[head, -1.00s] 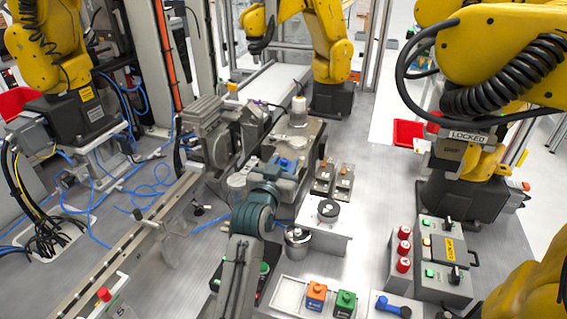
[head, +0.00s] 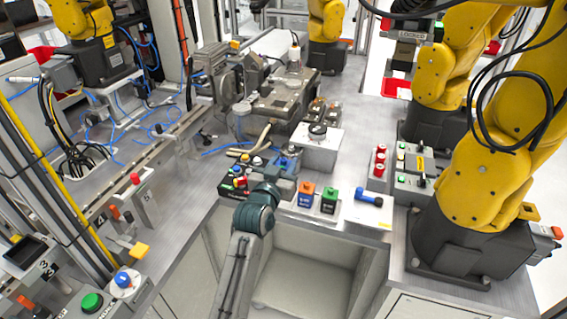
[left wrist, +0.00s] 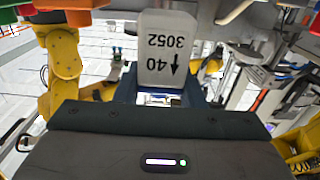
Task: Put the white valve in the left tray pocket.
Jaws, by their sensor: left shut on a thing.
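My left gripper (head: 284,167) is at the end of the grey arm that rises from the bottom of the head view. In the left wrist view its blue jaws (left wrist: 205,92) are shut on the white valve (left wrist: 165,50), a pale block with dark upside-down print. In the head view the valve is hidden or too small to tell. The tray (head: 288,208) is just right of my wrist. An orange valve (head: 306,194) and a green valve (head: 329,200) stand in it; its left part is partly covered by my arm. My right gripper is not in view.
A blue-handled part (head: 368,198) lies on a white plate right of the tray. A grey block with a black knob (head: 317,135) is behind the tray. A yellow robot arm (head: 485,170) fills the right side.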

